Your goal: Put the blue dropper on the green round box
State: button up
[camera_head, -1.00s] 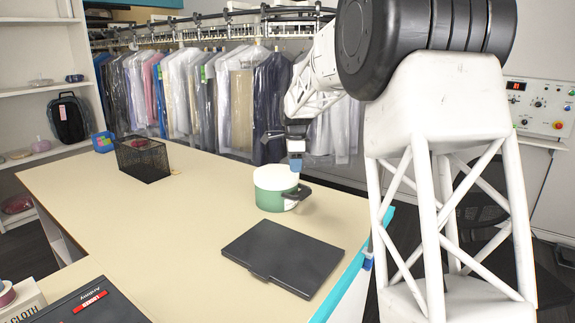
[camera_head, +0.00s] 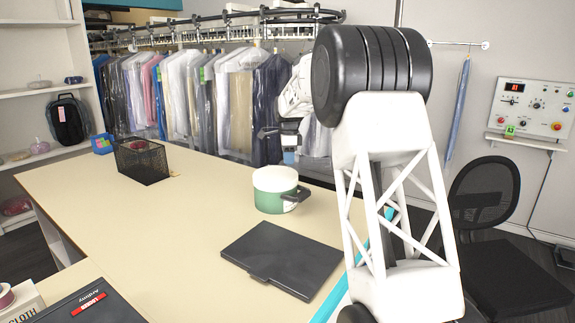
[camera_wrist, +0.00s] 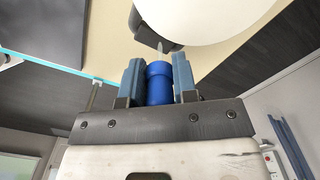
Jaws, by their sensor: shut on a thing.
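The green round box (camera_head: 275,201) stands on the cream counter, with a pale top and a dark handle on its right side. In the wrist view its pale round top (camera_wrist: 205,18) and dark handle fill the upper part. My gripper (camera_head: 289,157) hangs above the far right part of the box in the head view. In the wrist view its two blue-grey fingers are shut on the blue dropper (camera_wrist: 159,84), whose pale thin tip points towards the handle's side of the box. The dropper cannot be told from the fingers in the head view.
A flat black case (camera_head: 282,259) lies in front of the box on the counter (camera_head: 200,215). A black mesh basket (camera_head: 142,161) stands at the back left. Bagged garments (camera_head: 215,100) hang behind. The counter left of the box is clear.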

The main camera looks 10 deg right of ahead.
jog(key=shift+w, duration=1.1)
jog(key=shift+w, duration=0.1)
jog(key=shift+w+f, duration=0.1)
jog(key=shift+w, duration=0.05)
jog(key=shift+f, duration=1.7)
jog(key=shift+f, duration=0.15)
jog(key=o, duration=0.9)
jog(key=shift+w+r, duration=0.1)
jog(key=shift+r, duration=6)
